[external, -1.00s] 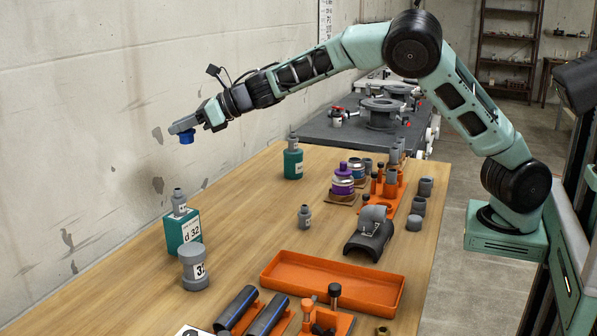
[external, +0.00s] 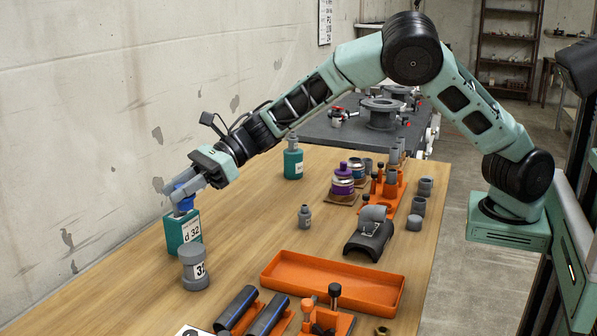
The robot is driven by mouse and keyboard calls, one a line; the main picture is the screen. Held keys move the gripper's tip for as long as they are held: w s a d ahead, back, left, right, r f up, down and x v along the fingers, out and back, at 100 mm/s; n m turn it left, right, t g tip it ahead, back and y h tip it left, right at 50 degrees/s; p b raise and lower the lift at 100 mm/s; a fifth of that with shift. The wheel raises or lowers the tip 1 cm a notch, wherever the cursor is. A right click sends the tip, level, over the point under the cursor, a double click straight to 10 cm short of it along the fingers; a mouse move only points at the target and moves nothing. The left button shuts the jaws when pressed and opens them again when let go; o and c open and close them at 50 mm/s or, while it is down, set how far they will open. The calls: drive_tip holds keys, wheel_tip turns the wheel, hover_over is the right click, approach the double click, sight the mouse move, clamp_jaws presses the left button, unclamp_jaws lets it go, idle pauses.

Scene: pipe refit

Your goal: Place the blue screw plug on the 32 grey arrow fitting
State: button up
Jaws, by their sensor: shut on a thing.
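My gripper (external: 196,184) is shut on the blue screw plug (external: 181,198), at the left of the table. The plug is directly over the teal block marked "d 32" (external: 184,234). The grey fitting on that block is mostly hidden behind the plug and the fingers. The plug looks close to or touching the fitting's top; I cannot tell which. A grey capped fitting marked "32" (external: 194,270) stands in front of the block.
An orange tray (external: 330,284) lies at the front middle. A small grey fitting (external: 304,217) and a teal block with a fitting (external: 293,162) stand farther back. Black pipes (external: 236,308) lie at the front. The table's middle left is clear.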

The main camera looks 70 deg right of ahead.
wheel_tip(320, 180, down, 9)
drive_tip(key=shift+f, duration=0.1)
idle(0.3)
drive_tip(key=shift+f, duration=0.2)
drive_tip(key=o, duration=1)
drive_tip(key=shift+r, duration=0.1)
drive_tip(key=shift+r, duration=0.1)
